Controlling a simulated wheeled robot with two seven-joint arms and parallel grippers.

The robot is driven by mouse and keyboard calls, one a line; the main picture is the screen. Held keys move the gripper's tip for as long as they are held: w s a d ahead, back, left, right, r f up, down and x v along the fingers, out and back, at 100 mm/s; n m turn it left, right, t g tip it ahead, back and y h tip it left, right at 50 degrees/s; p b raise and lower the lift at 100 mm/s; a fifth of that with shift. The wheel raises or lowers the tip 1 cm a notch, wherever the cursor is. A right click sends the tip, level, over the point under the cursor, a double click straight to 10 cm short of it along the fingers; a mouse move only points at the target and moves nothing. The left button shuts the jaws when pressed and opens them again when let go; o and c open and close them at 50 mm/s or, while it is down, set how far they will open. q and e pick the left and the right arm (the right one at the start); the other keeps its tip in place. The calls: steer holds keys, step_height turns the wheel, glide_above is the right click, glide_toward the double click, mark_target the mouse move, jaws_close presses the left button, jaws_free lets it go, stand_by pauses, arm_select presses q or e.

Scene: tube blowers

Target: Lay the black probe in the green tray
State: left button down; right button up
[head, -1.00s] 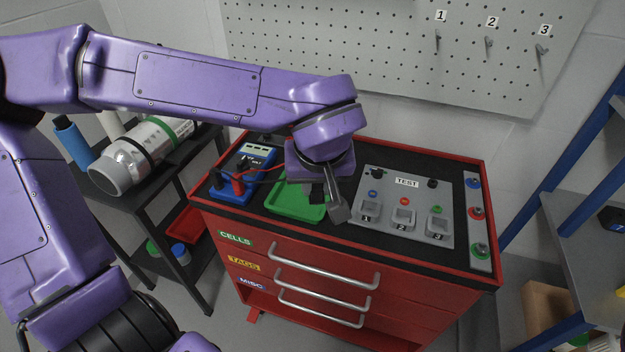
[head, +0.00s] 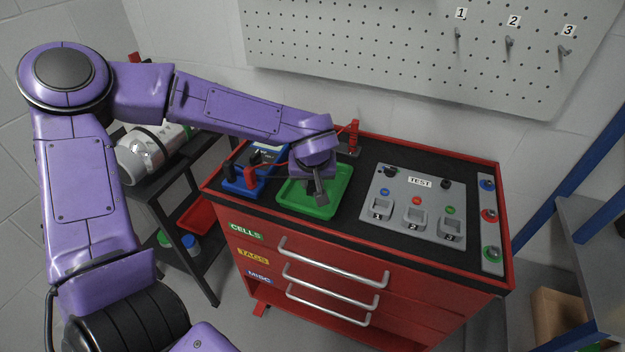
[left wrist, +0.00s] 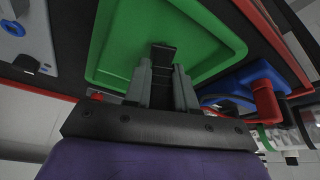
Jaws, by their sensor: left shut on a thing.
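The green tray (head: 341,187) lies on the black top of the red cart, and it also fills much of the left wrist view (left wrist: 112,62). My left gripper (head: 320,197) is low over the tray. Its fingers (left wrist: 162,80) are shut on the black probe (left wrist: 162,52), whose dark end shows between them against the green floor. Most of the probe is hidden, and I cannot tell whether it touches the tray. My right gripper is not in view.
A blue meter (head: 243,184) with red and black plugs stands left of the tray. A red upright piece (head: 354,135) stands behind it. A grey test panel (head: 397,206) lies to the right. A pegboard (head: 400,45) hangs behind the cart (head: 300,250).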

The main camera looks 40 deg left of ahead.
arm_select(q)
steer(key=c, duration=0.9)
jaws_free()
steer(key=shift+f, duration=0.1)
steer(key=p+v, duration=0.1)
steer(key=v, duration=1.1)
